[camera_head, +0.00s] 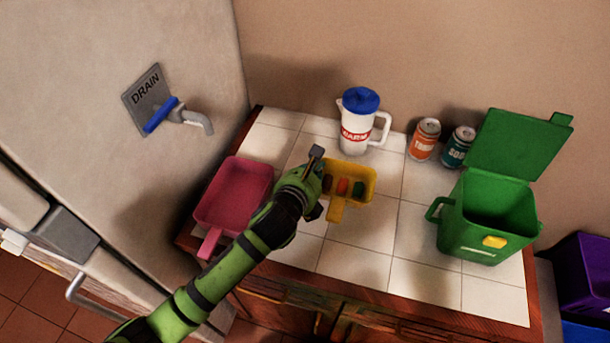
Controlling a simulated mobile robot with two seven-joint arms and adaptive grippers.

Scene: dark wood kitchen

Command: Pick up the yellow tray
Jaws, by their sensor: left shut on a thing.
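The yellow tray (366,173) sits on the white tiled counter, with its handle pointing to the front. Several small items, red, orange and green, lie in it. My left gripper (318,165) is at the tray's left side and is shut on it. My gripper and wrist hide the tray's left edge. Whether the tray is lifted off the tiles I cannot tell. My right gripper is not in view.
A pink tray (232,193) lies left of my arm. A white pitcher (358,122) with a blue lid stands behind. Two cans, orange (425,140) and teal (458,147), stand at the back right. An open green bin (485,225) stands on the right. The front middle tiles are clear.

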